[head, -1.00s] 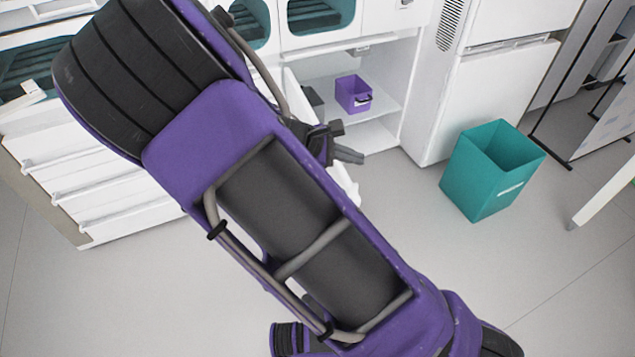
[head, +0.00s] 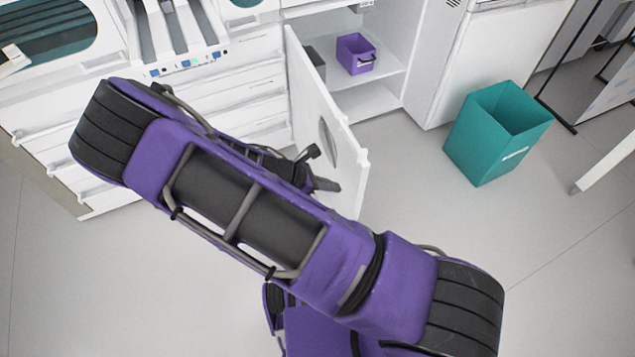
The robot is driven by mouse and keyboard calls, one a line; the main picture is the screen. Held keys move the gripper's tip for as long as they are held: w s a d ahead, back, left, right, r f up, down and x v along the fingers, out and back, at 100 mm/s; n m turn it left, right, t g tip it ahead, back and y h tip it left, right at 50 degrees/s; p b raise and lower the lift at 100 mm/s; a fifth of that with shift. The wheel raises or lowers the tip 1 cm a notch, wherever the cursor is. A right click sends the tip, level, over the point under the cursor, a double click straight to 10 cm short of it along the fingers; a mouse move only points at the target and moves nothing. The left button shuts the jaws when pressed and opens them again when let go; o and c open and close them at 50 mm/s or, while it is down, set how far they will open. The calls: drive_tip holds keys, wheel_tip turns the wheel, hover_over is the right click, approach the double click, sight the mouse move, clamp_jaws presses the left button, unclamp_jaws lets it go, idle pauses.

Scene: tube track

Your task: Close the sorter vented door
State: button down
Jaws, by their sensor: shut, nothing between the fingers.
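The white vented door (head: 311,100) of the sorter stands open in the head view, swung out from the left side of a white cupboard opening. A grey oval vent (head: 327,143) shows in it. My gripper (head: 328,186) is shut and empty, in front of the door's lower part as seen from the head. I cannot tell whether the fingers touch the door. My purple arm hides part of the gripper and some of the door's lower left area.
A purple bin (head: 356,55) and a dark object (head: 315,62) sit on the cupboard shelf. A teal bin (head: 480,150) stands on the floor to the right. White drawers (head: 250,93) are left of the door. The floor between door and teal bin is clear.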

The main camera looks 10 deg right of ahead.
sight(358, 184)
drive_tip(key=shift+w+d+f, duration=0.1)
drive_tip(key=shift+w+d, duration=0.1)
drive_tip(key=shift+d, duration=0.55)
drive_tip(key=shift+w+d+f, duration=0.1)
drive_tip(key=shift+w+d, duration=0.05)
drive_tip(key=shift+d, duration=0.6)
drive_tip(key=shift+w+d+f, duration=0.1)
drive_tip(key=shift+w+d, duration=0.1)
drive_tip(key=shift+d, duration=0.55)
drive_tip(key=shift+d, duration=0.15)
